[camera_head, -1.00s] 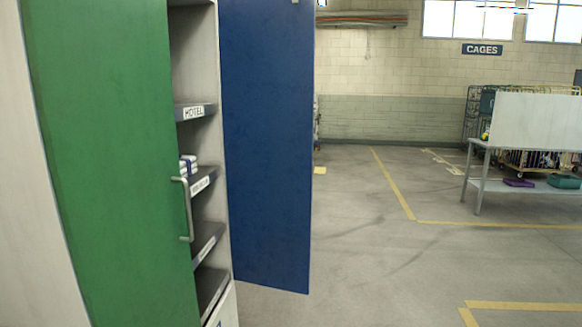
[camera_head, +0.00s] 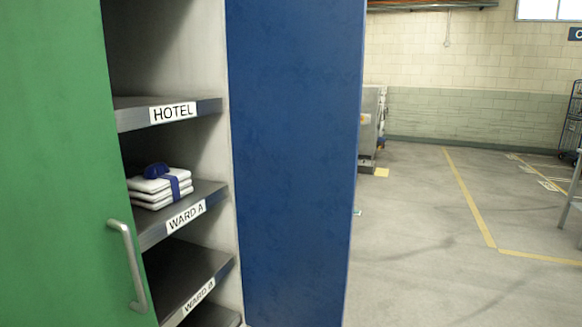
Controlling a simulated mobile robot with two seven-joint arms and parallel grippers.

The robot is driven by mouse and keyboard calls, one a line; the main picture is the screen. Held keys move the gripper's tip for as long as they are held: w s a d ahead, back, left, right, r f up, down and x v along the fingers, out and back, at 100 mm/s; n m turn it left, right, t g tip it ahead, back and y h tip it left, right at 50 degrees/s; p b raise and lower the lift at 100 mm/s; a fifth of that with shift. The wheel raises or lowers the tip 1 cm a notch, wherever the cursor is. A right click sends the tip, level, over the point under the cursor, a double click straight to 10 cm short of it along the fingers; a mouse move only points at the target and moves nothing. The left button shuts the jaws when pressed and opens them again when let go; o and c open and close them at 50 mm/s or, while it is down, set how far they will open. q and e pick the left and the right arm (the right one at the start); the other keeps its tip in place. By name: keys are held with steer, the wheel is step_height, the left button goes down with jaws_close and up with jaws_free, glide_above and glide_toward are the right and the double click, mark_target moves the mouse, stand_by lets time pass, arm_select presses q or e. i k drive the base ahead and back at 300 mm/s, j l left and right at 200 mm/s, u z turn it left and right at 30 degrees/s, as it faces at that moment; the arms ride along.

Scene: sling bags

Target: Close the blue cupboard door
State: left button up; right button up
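The blue cupboard door (camera_head: 293,165) stands open at the right side of the cupboard, with its broad blue face toward me. No handle shows on the part of it in view, and its top and bottom edges are cut off or close to the frame edge. The green door (camera_head: 55,180) with a grey bar handle (camera_head: 128,266) covers the left part of the cupboard. Between the doors, the shelves (camera_head: 215,107) show. Neither of my grippers is in view.
A folded white stack with a blue band (camera_head: 160,188) lies on a shelf labelled WARD A. Another shelf is labelled HOTEL (camera_head: 173,112). A grey metal unit (camera_head: 370,125) stands behind the blue door. Open floor (camera_head: 420,240) with yellow lines lies to the right.

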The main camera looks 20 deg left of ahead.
mark_target(296, 72)
steer(key=i+l+u, duration=0.1)
steer(key=i+u, duration=0.4)
steer(key=i+l+u, duration=0.3)
steer(key=u, duration=0.15)
steer(key=i+l+u, duration=0.5)
steer(key=k+j, duration=0.1)
